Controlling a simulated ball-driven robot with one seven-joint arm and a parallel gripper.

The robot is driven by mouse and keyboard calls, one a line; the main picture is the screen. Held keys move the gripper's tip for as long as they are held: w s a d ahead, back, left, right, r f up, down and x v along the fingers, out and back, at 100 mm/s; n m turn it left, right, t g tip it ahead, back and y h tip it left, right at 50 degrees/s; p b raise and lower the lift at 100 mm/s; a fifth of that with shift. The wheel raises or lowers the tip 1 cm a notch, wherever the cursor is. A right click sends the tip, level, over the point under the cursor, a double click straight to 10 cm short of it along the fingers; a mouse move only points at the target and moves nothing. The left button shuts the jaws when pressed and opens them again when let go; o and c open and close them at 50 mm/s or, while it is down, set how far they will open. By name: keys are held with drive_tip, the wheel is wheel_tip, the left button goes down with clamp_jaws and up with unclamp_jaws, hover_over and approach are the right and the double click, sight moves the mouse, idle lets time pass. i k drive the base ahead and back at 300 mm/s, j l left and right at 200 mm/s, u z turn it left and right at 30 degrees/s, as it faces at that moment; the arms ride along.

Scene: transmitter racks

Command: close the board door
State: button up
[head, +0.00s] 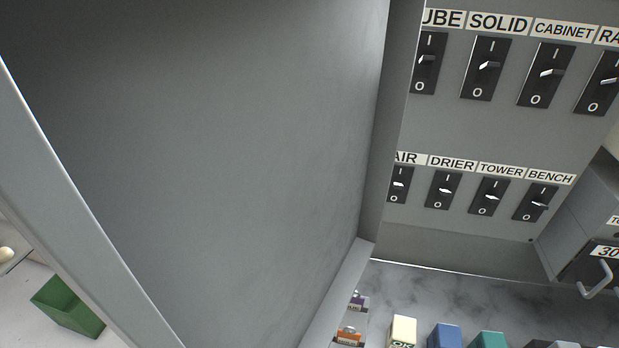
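The board door (230,150) is a large grey panel that fills the left and middle of the head view. It stands open, swung out at the left of the switch board (470,130). Its near edge (75,200) runs down the left side as a pale grey strip. The board's labelled black switches, such as SOLID (485,68) and DRIER (444,190), show to the right of the door. The door hides the board's left part. My gripper is not in view.
Several coloured blocks, including a cream one (402,331) and a blue one (445,336), stand below the board. A grey unit with a hooked handle (597,281) is at the right. A green bin (68,306) sits at lower left, beyond the door's edge.

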sight(199, 173)
drive_tip(key=j+z, duration=0.15)
drive_tip(key=j, duration=0.45)
drive_tip(key=j+z, duration=0.2)
drive_tip(key=j, duration=0.45)
drive_tip(key=k+j+z, duration=0.15)
drive_tip(key=j, duration=0.4)
drive_tip(key=j+u, duration=0.15)
drive_tip(key=j, duration=0.35)
drive_tip(key=i+j+u, duration=0.1)
drive_tip(key=j, duration=0.4)
drive_tip(key=i+j+u, duration=0.15)
drive_tip(key=j, duration=0.35)
drive_tip(key=k, duration=0.05)
